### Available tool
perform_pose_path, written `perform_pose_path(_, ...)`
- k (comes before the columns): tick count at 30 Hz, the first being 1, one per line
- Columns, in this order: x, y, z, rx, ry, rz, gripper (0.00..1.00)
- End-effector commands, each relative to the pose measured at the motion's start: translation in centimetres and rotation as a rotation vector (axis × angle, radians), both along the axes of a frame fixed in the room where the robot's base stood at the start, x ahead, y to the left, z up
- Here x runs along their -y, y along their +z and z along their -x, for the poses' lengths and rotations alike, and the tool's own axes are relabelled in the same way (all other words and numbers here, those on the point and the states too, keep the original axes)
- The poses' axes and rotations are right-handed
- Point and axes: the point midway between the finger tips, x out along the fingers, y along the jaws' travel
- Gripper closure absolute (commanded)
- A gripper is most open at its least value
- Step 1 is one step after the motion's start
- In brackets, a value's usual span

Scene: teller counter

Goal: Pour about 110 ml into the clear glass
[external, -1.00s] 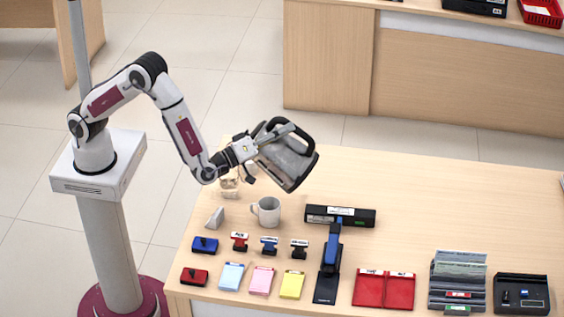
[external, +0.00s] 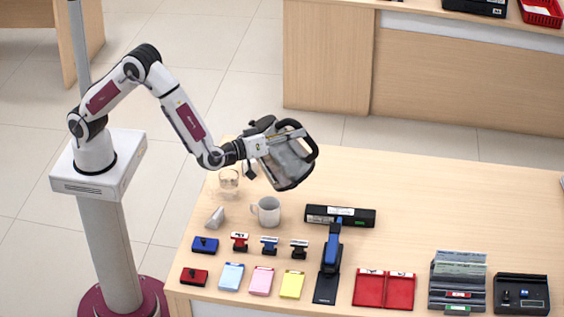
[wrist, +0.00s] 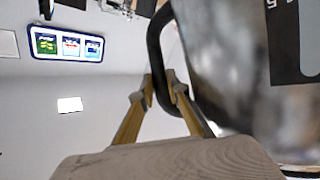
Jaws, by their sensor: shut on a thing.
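My gripper (external: 282,138) is shut on the black handle of a grey kettle or pitcher (external: 288,164), held above the counter. In the wrist view my gripper's fingers (wrist: 161,97) close around the dark handle, and the shiny grey body (wrist: 228,60) fills the right side. The vessel is tilted. The clear glass (external: 229,179) stands upright on the counter, to the left of the vessel and below my wrist. I cannot make out any liquid stream or the level in the glass. The glass does not show in the wrist view.
A white mug (external: 266,210) stands right of the glass, near a small grey wedge (external: 214,217). Stamps, ink pads, coloured note pads and a blue stapler (external: 332,250) fill the front. The counter's right rear (external: 450,195) is clear.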

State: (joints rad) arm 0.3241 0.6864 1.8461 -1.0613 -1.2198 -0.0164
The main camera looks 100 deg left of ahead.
Motion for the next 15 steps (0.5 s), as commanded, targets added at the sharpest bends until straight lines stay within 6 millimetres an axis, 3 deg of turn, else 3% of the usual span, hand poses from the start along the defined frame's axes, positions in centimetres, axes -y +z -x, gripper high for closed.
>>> perform_pose_path(15, 0.2, -1.3, -2.0, -0.15, 0.009, -0.031, 1.0)
